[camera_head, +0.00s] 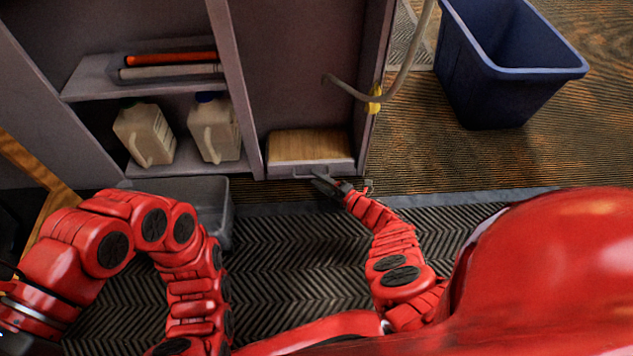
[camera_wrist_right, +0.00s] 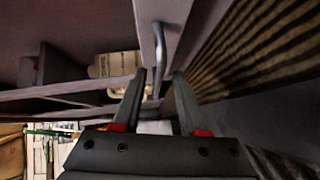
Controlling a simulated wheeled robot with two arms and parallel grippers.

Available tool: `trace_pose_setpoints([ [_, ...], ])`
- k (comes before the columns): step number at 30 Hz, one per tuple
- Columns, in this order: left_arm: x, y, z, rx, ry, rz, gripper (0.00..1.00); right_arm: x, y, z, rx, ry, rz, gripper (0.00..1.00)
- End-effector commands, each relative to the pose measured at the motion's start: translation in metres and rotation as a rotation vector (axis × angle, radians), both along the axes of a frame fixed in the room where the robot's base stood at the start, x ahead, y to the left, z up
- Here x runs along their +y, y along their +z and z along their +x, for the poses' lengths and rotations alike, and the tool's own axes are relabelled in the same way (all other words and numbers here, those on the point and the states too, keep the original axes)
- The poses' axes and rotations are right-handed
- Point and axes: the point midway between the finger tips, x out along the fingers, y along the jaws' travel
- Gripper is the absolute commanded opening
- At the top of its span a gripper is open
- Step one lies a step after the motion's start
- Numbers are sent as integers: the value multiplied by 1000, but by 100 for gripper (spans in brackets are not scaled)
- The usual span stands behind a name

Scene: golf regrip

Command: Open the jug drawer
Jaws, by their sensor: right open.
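The drawer (camera_head: 280,171) has a pale grey front and sits low in the right bay of the cabinet, under a wooden panel (camera_head: 306,146). I cannot tell whether it is fully shut. Its bar handle (camera_wrist_right: 158,45) shows in the right wrist view, running down between my fingers. My right gripper (camera_head: 322,182) is open at the handle, and its two fingers show on either side of the bar in the wrist view (camera_wrist_right: 160,88). Contact is not clear. My left arm is bent at the left, and its gripper is not in view. Two white jugs (camera_head: 145,133) (camera_head: 214,130) stand on the lower left shelf.
A grey bin (camera_head: 228,205) stands below the jug shelf, partly behind my left arm. A hose (camera_head: 400,75) hangs at the cabinet's right side. A blue bin (camera_head: 500,85) stands at right. Striped mat (camera_head: 290,240) lies in front.

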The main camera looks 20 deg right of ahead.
Motion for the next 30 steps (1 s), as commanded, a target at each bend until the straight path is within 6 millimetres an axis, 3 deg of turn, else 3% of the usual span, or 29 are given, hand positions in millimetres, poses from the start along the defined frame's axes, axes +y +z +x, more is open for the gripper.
trace_pose_setpoints([
  [11,-1,-3,-1,25,22,-1,50,4,-1,7,1,0,0,42],
  [18,-1,-2,-1,24,20,0,50,4,-1,7,1,0,0,2],
  [19,-1,-2,-1,24,20,0,50,4,0,7,0,0,0,0],
  [30,-1,-3,-1,24,20,0,50,4,-1,7,1,0,0,0],
])
